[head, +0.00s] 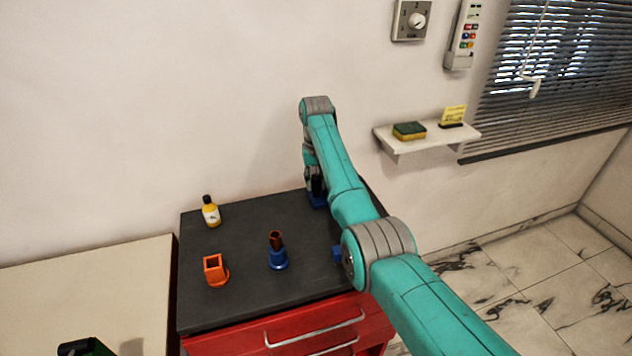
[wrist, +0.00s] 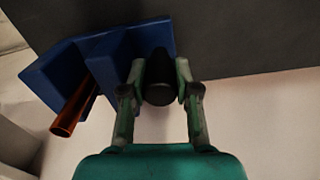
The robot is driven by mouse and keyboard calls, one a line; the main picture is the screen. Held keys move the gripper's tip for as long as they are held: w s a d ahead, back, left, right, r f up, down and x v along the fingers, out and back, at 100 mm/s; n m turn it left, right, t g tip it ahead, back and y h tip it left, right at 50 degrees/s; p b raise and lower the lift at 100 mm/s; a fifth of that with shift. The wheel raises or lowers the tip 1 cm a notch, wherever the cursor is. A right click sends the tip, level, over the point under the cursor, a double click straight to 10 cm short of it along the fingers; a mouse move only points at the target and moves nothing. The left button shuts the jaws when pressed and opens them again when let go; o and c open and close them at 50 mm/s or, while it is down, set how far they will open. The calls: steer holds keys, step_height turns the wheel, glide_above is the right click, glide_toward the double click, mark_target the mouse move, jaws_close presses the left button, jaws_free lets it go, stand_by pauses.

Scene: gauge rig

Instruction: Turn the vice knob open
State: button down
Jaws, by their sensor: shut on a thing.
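The vice (wrist: 62,76) is blue and shows at the upper left of the wrist view, with a copper-coloured tube (wrist: 73,112) beside or in it. Its black knob (wrist: 159,92) lies between the fingers of my gripper (wrist: 160,72), which is shut on it, one finger on each side. In the head view a blue part (head: 319,201), seemingly the vice, shows at the back right of the dark worktop, below my gripper. My arm hides much of it there, and the knob cannot be made out.
The dark worktop (head: 230,300) of a red cabinet (head: 225,345) holds a yellow bottle (head: 211,213), an orange square holder (head: 216,271) and a blue stand (head: 278,260) with a brown tube. A wall shelf (head: 430,138) carries a sponge (head: 409,131). Another blue piece (head: 337,253) sits beside my arm.

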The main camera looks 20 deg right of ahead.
mark_target(315, 176)
steer(key=c, duration=0.8)
jaws_free()
steer(key=shift+c, duration=0.2)
steer(key=shift+m, duration=0.3)
steer(key=m, duration=0.8)
steer(key=shift+m, duration=0.4)
step_height(315, 176, up, 10)
steer(key=shift+w+r, duration=0.1)
steer(key=shift+r, duration=0.4)
steer(key=m, duration=0.4)
steer(key=shift+a+r+m, duration=0.1)
steer(key=shift+r+m, duration=0.2)
steer(key=shift+r, duration=0.1)
